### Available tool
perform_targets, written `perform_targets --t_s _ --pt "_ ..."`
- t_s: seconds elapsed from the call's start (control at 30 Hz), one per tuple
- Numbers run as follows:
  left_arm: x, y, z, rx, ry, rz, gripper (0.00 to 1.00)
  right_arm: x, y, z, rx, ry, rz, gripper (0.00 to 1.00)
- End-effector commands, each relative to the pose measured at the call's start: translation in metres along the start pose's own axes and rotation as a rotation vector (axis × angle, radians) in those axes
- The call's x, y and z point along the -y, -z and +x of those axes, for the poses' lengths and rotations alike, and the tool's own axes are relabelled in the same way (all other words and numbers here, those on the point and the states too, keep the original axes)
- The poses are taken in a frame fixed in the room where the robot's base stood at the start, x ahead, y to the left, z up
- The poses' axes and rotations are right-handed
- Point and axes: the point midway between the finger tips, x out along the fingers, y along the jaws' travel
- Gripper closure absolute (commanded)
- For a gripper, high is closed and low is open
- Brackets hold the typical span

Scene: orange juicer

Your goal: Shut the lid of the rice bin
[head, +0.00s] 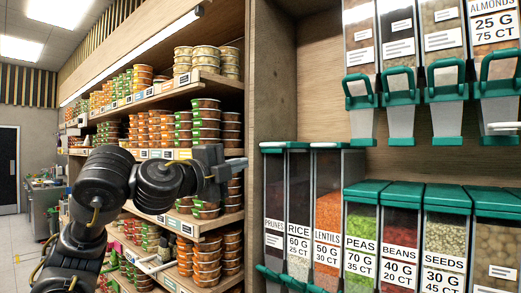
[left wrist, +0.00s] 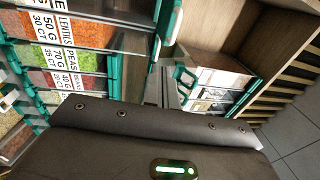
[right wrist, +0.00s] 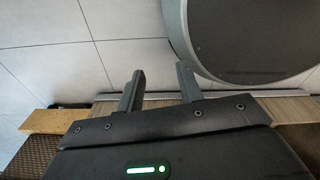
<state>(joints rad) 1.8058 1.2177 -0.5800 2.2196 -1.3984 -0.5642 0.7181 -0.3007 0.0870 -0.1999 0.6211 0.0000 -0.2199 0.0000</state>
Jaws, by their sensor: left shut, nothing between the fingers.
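The rice bin (head: 299,185) is a tall, narrow clear bin labelled RICE in the head view, between the prunes bin (head: 273,185) and the lentils bin (head: 328,185). A green edge shows along its top (head: 298,145); I cannot tell whether its lid is open or shut. My left gripper (head: 217,172) is to the left of the rice bin, in front of the shelves and apart from the bins. In the left wrist view its fingers (left wrist: 165,88) are together and empty. My right gripper (right wrist: 160,80) shows only in the right wrist view, fingers apart and empty above the floor.
Shorter peas (head: 361,225), beans (head: 398,225) and seeds (head: 444,230) bins stand right of the lentils. Dispensers with green handles (head: 446,80) hang above. A wooden upright (head: 270,75) separates the bins from shelves of stacked tubs (head: 205,112). A round grey object (right wrist: 250,35) is near my right gripper.

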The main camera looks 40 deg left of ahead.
Motion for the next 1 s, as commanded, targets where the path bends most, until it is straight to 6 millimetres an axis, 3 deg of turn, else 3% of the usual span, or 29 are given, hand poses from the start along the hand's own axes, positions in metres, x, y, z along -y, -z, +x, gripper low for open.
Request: perform_targets --t_s 0.03,0.2,0.47,0.73,1.0 --pt "0.010 -0.009 -0.010 0.021 0.014 0.005 1.00 0.001 0.000 -0.001 0.000 0.001 0.001 0.64" --pt "0.020 -0.021 -0.023 0.051 0.027 0.008 1.00 0.006 0.001 -0.001 -0.001 0.007 0.003 0.64" --pt "0.020 -0.021 -0.015 0.049 0.025 0.007 1.00 0.011 0.003 0.000 -0.003 0.013 0.006 0.64" --pt "0.019 -0.022 0.031 0.046 0.019 0.000 1.00 0.008 0.002 0.001 -0.001 0.009 0.004 0.64" --pt "0.024 -0.026 0.083 0.049 0.020 0.000 1.00 0.003 0.002 -0.013 0.000 0.004 0.002 0.64"
